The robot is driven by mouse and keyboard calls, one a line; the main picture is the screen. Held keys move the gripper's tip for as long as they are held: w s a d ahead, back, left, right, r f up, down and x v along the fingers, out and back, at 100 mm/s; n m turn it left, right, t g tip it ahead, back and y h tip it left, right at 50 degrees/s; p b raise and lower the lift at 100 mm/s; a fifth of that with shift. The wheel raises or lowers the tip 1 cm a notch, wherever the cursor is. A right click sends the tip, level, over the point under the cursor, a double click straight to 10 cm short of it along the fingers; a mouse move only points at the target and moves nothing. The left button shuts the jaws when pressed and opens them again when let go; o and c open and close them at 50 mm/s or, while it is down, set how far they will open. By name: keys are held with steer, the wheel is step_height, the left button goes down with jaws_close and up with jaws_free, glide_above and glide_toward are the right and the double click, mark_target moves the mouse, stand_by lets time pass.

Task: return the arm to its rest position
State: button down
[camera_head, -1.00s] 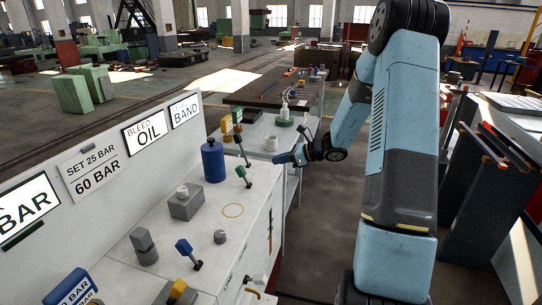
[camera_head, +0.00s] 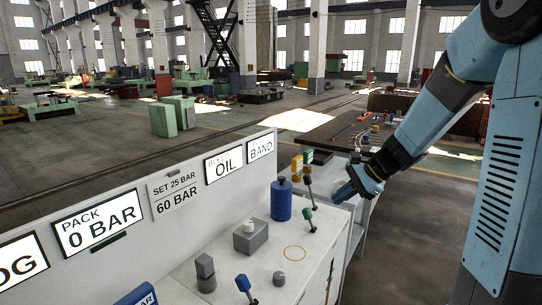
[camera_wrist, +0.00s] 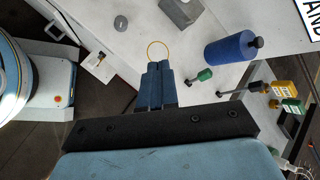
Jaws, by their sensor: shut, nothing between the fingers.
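My gripper (camera_head: 345,193) is at the end of my light blue arm, over the right end of the white console (camera_head: 190,262). In the wrist view, my gripper's blue fingers (camera_wrist: 155,84) are together with nothing between them. They point toward a yellow ring mark (camera_wrist: 158,51) on the console top. The gripper looks close to the green-handled lever (camera_head: 309,220), but I cannot tell whether it is clear of it. No object is held.
A blue cylinder (camera_head: 281,201), a grey block (camera_head: 250,237) and a blue-handled lever (camera_head: 244,285) stand on the console. Signs (camera_head: 223,164) line its back panel. A dark-topped table (camera_head: 345,131) stands behind. Open floor (camera_head: 400,215) lies right of the console.

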steer(key=s+d+r+n+t+h, duration=0.1)
steer(key=s+r+n+h, duration=0.3)
steer(key=s, duration=0.8)
steer(key=s+d+r+n+t+h, duration=0.1)
steer(key=s+d+r+n+h, duration=0.2)
steer(key=s+r+n, duration=0.4)
steer(key=s+n+h, duration=0.1)
steer(key=s+n, duration=0.1)
steer(key=s, duration=0.3)
steer(key=shift+t, duration=0.4)
steer(key=shift+s+a, duration=0.1)
steer(key=shift+s, duration=0.05)
